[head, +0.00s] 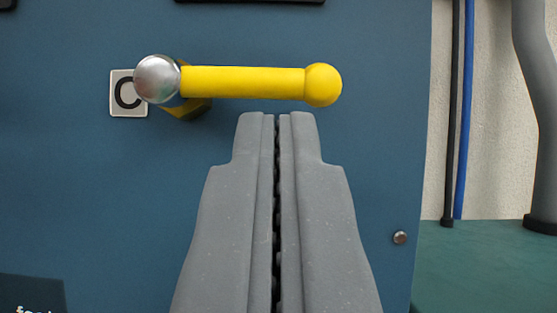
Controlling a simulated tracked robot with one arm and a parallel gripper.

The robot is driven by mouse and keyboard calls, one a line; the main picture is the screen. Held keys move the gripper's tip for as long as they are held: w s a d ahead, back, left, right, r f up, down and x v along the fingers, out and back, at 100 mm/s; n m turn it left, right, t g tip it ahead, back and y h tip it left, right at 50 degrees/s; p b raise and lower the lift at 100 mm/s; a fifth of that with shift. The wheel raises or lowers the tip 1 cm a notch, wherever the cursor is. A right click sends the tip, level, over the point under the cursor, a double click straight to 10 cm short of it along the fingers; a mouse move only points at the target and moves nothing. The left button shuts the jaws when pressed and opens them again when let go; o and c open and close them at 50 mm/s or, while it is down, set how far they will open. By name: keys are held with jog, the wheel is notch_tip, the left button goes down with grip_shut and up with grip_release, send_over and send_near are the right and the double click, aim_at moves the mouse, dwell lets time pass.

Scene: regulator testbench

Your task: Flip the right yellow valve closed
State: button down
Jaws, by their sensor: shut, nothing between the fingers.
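A yellow valve lever (243,82) sticks out level to the right from a round silver hub (157,79) on a blue panel. It ends in a yellow ball knob (322,85). My gripper (277,116) is shut and empty, pointing up in the picture. Its fingertips show just below the right half of the lever, with a narrow strip of panel between them. I cannot tell the depth between the fingertips and the lever.
A small plate marked "C" (123,94) sits left of the hub, partly behind it. The blue panel (80,200) fills most of the view. At right are a blue cable (464,110), a grey pipe (540,80) and a green surface (480,265).

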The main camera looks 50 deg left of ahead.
jog(key=shift+b+v, duration=0.8)
jog(key=shift+v, duration=4.4)
jog(key=w+d+r+m+t+h, duration=0.3)
jog(key=w+d+r+m+h, duration=0.1)
jog(key=d+r+h, duration=0.4)
jog(key=w+d+r+m+t+h, duration=0.3)
jog(key=w+d+r+m+h, duration=0.1)
jog(key=d+r+h, duration=0.4)
jog(key=s+d+r+m+g+h, duration=0.1)
jog(key=s+d+r+g+h, duration=0.1)
jog(key=s+d+r, duration=0.3)
jog(key=s+d+r+m+g+h, duration=0.2)
jog(key=s+d+r, duration=0.3)
jog(key=s, duration=0.5)
jog(key=shift+s+d+r+g, duration=0.25)
jog(key=shift+d+r+g, duration=0.25)
jog(key=shift+d, duration=0.6)
jog(key=shift+f, duration=0.1)
